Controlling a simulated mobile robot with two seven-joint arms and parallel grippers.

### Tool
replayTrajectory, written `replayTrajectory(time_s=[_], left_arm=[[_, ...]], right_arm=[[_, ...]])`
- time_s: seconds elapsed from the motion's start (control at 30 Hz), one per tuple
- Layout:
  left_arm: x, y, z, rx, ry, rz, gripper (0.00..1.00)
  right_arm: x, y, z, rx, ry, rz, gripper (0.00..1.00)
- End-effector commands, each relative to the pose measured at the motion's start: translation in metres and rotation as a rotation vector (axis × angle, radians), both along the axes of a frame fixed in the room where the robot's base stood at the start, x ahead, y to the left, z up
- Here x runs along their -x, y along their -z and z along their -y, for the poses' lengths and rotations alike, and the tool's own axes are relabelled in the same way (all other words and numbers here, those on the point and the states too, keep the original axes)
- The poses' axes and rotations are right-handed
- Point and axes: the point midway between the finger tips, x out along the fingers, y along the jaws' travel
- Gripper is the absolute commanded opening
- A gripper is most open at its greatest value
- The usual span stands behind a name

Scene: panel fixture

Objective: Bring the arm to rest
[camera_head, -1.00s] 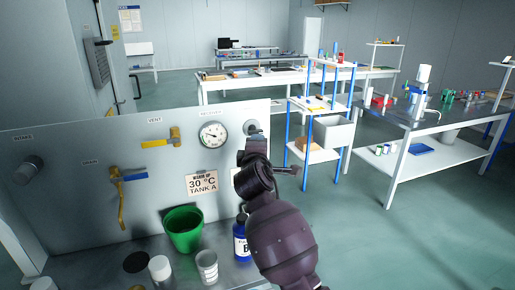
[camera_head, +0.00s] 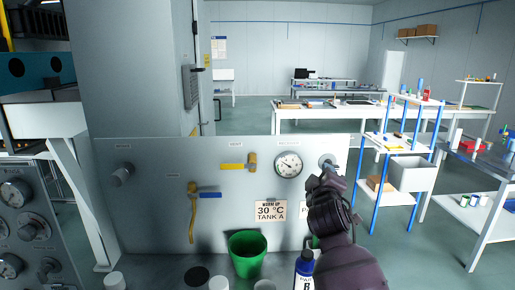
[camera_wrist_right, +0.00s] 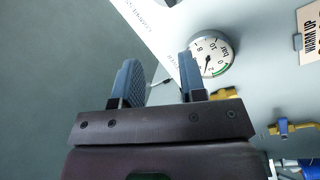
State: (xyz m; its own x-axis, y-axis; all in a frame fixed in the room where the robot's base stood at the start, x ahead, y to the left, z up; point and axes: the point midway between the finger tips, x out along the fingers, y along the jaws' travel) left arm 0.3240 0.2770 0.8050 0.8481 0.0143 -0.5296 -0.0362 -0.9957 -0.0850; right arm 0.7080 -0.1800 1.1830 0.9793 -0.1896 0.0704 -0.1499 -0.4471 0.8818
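My right arm comes in from the bottom right of the head view. Its gripper (camera_wrist_right: 160,82) has its two blue-grey fingers apart in the right wrist view, with no object between them. In the head view the gripper is close to the grey panel's (camera_head: 120,225) top right corner, in front of a grey knob (camera_head: 327,160) and partly covering it. Whether it touches the knob cannot be told. A round gauge (camera_head: 289,164) sits to the left of the knob; in the wrist view the gauge (camera_wrist_right: 213,55) is beside the right finger. My left gripper is not in view.
The panel carries a yellow valve (camera_head: 252,162), a blue-handled valve (camera_head: 208,195) and another knob (camera_head: 122,174). A green bucket (camera_head: 247,254) and blue bottle (camera_head: 304,270) stand below. A blue-posted shelf (camera_head: 380,200) stands behind to the right.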

Motion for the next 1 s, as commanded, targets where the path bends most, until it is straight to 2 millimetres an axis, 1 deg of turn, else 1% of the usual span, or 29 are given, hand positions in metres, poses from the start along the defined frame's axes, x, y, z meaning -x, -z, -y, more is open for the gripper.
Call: replayTrajectory(time_s=[0.07,0.17,0.27,0.37,0.47,0.57,0.6,0.77,0.8,0.87,0.9,0.97,1.0], left_arm=[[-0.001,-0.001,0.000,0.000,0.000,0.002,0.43],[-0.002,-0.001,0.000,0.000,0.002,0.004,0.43],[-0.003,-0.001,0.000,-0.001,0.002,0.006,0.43],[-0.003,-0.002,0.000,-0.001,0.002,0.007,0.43],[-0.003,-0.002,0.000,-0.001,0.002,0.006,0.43],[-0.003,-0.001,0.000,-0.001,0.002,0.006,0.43],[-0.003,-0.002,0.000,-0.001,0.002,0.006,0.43],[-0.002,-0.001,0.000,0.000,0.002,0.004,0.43],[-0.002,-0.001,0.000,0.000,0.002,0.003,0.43],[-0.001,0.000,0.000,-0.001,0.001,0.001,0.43],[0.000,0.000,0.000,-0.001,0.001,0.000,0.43],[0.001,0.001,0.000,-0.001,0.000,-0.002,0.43],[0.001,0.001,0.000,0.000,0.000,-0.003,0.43]], right_arm=[[0.005,0.002,-0.003,-0.103,-0.054,0.032,0.38],[0.015,0.017,-0.004,-0.247,-0.118,0.052,0.38],[0.027,0.037,-0.001,-0.367,-0.164,0.051,0.38],[0.042,0.063,0.004,-0.481,-0.197,0.038,0.38],[0.062,0.094,0.011,-0.598,-0.222,0.016,0.38],[0.088,0.130,0.021,-0.714,-0.232,-0.019,0.38],[0.100,0.145,0.025,-0.757,-0.232,-0.036,0.38],[0.149,0.201,0.040,-0.899,-0.211,-0.106,0.38],[0.163,0.214,0.044,-0.927,-0.201,-0.124,0.38],[0.184,0.235,0.050,-0.962,-0.181,-0.156,0.38],[0.198,0.248,0.054,-0.979,-0.166,-0.178,0.38],[0.221,0.267,0.060,-1.000,-0.142,-0.212,0.38],[0.236,0.280,0.064,-1.010,-0.123,-0.236,0.38]])
